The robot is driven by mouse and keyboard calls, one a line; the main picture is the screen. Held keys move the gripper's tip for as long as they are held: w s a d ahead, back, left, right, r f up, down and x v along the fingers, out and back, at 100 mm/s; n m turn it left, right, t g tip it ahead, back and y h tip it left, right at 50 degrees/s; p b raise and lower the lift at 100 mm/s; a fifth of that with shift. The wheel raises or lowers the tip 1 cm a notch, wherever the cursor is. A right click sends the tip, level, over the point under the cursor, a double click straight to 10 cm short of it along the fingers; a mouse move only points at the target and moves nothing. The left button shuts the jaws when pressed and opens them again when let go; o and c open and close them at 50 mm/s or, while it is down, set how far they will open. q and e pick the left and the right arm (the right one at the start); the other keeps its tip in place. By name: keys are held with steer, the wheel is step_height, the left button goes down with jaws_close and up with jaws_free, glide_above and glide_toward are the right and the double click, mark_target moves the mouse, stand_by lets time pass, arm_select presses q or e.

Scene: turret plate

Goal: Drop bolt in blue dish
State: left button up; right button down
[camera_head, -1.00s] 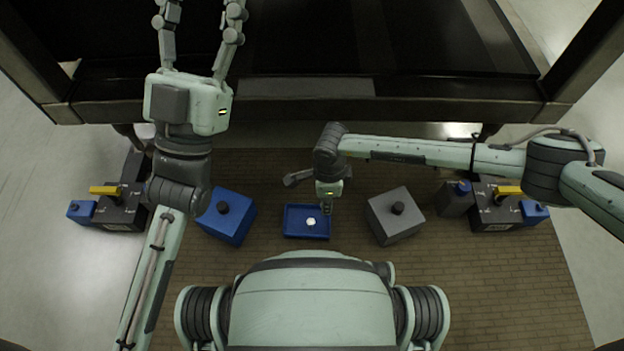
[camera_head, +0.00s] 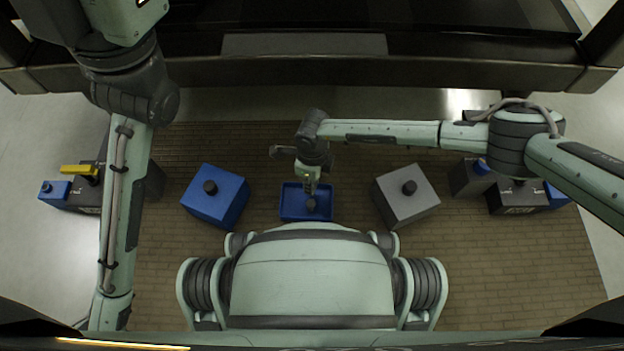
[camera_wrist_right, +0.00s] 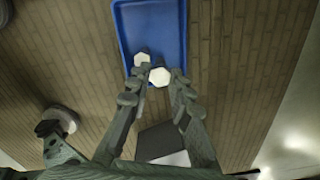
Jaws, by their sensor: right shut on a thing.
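The blue dish (camera_head: 289,203) lies on the floor in front of my body, a shallow rectangular tray. My right gripper (camera_head: 311,204) points down over it. In the right wrist view, the fingers (camera_wrist_right: 160,75) are shut on a white hex-headed bolt (camera_wrist_right: 159,77), held over the near end of the dish (camera_wrist_right: 152,22). A second white hex-headed bolt (camera_wrist_right: 141,59) shows beside the left fingertip, over the dish floor. In the head view the gripper hides both bolts. My left arm is raised at upper left, its fingers beyond the picture edge.
A blue box with a dark knob (camera_head: 217,205) stands left of the dish. A grey box with a dark knob (camera_head: 416,207) stands right of it. Dark cases with smaller blue boxes sit at both sides. A dark table edge (camera_head: 300,75) runs across the top.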

steer(key=shift+f, duration=0.1)
steer(key=c, duration=1.3)
jaws_free()
step_height(320, 180, up, 12)
